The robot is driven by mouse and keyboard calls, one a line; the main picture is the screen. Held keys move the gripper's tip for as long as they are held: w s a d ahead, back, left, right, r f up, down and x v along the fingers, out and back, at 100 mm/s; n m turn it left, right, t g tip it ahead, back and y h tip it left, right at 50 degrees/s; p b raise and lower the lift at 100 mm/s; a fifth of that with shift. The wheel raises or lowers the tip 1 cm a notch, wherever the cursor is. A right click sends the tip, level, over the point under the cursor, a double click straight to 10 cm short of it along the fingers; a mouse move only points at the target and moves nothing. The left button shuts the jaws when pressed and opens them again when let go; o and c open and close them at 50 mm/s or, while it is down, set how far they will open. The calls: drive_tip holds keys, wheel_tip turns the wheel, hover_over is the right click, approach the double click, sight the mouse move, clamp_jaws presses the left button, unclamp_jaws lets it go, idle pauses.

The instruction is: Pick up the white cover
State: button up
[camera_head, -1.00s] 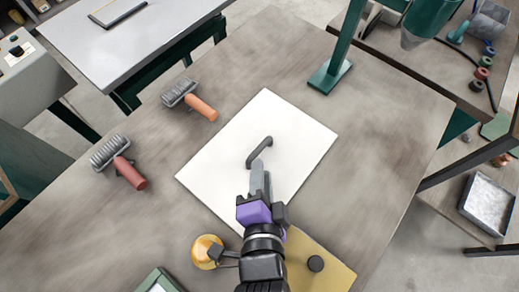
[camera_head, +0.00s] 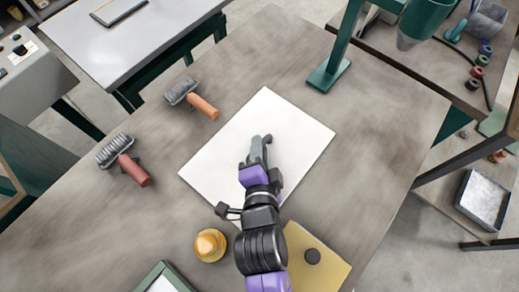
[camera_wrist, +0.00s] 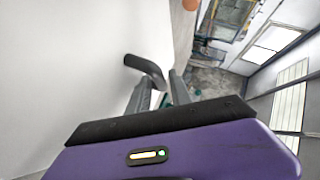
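The white cover (camera_head: 222,150) is a flat pale panel lying on the grey worktable, with a dark bar handle (camera_wrist: 144,67) at its middle. My gripper (camera_head: 260,148) is over the panel at the handle and hides most of it in the head view. In the wrist view my two grey fingers (camera_wrist: 160,92) stand apart, with the near end of the handle at the gap between their tips. Contact with the handle cannot be made out. The cover looks flat on the table.
Two spiked rollers, one orange-handled (camera_head: 203,107) and one red-handled (camera_head: 134,170), lie left of the cover. A yellow round pot (camera_head: 209,246) and a yellow board with a black knob (camera_head: 325,268) are nearer. A green post (camera_head: 329,74) stands behind right.

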clamp_jaws()
idle(1.3)
